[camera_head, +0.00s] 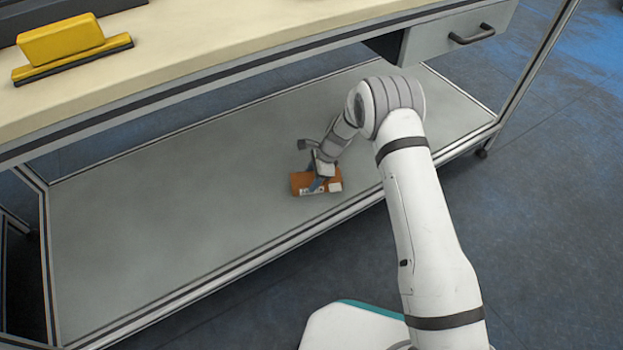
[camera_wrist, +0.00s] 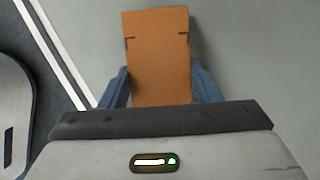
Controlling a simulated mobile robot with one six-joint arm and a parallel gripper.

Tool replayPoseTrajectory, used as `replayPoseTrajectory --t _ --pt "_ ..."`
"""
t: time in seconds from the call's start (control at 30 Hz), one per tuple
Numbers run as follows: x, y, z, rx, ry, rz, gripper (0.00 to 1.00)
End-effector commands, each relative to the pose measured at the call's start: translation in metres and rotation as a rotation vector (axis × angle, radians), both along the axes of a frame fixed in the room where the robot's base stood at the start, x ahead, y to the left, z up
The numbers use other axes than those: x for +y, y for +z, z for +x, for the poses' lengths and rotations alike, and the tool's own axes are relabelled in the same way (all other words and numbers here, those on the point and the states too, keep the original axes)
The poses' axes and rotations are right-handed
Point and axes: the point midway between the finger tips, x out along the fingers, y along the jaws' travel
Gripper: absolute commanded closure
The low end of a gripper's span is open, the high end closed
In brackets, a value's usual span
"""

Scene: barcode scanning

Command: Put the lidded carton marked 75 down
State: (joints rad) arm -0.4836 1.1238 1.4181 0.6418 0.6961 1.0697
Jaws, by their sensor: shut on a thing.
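An orange-brown carton (camera_head: 302,181) with white labels is at the lower shelf (camera_head: 150,220) of the workbench, near its front edge. My gripper (camera_head: 318,186) reaches down to it from above, with its blue fingers on either side. In the wrist view the carton (camera_wrist: 160,55) stands out between the two blue fingers of my gripper (camera_wrist: 162,90), which is shut on it. I cannot tell whether the carton touches the shelf. The number 75 is not readable in either view.
Above the shelf is a cream worktop (camera_head: 200,50) bearing a yellow object (camera_head: 60,40) on a dark base. A grey drawer (camera_head: 460,38) hangs under the worktop. The shelf left of the carton is bare. A metal frame (camera_head: 190,290) edges the shelf.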

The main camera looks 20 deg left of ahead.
Motion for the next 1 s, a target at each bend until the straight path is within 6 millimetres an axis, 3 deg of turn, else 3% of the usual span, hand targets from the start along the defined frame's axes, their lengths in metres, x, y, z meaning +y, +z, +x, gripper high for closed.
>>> replayPoseTrajectory --t 0.27,0.3,0.57,0.83,1.0 --pt "0.000 -0.001 0.000 0.000 0.001 0.000 0.66" --pt "0.001 -0.002 0.000 -0.001 0.002 0.000 0.43" --pt "0.001 -0.001 0.000 -0.001 0.002 0.000 0.22" --pt "0.001 0.002 0.000 -0.001 0.003 0.001 0.22" --pt "-0.005 0.024 0.003 -0.002 0.002 0.001 0.22"
